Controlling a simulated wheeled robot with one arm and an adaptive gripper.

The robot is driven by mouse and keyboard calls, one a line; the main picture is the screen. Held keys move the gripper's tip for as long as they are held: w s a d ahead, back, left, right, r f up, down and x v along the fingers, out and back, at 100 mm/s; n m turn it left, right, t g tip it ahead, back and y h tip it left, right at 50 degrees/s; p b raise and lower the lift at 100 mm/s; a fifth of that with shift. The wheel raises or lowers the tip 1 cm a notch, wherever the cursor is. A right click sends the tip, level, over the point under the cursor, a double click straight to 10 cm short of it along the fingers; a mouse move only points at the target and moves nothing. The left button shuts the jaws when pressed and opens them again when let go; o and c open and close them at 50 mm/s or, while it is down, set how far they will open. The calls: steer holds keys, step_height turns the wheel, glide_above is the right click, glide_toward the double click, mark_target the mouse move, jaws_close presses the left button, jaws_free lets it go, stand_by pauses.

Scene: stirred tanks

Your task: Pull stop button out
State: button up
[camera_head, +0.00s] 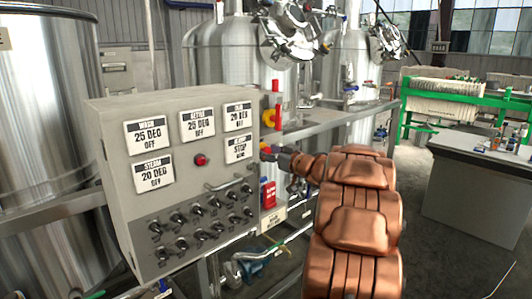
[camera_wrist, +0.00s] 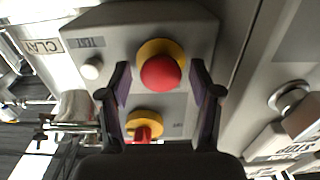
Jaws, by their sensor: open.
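A red mushroom-shaped stop button (camera_wrist: 161,72) on a yellow collar sits on a grey box (camera_wrist: 110,32) in the wrist view. My gripper (camera_wrist: 160,80) is open, with one dark finger on each side of the button; I cannot tell whether they touch it. A second red part on a yellow ring (camera_wrist: 143,116) shows lower, between the fingers and nearer the palm. In the head view my gripper (camera_head: 271,153) is at the right side of the control cabinet (camera_head: 105,215), partly covering a red and yellow part (camera_head: 265,147) there.
The cabinet's front carries several labelled displays, a red lamp or button (camera_head: 200,160), a bar handle (camera_head: 228,180) and rows of black knobs. A white button (camera_wrist: 92,68) is left of the stop button. Steel tanks stand behind.

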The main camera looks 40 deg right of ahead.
steer(key=shift+w, duration=0.4)
jaws_close()
stand_by(0.4)
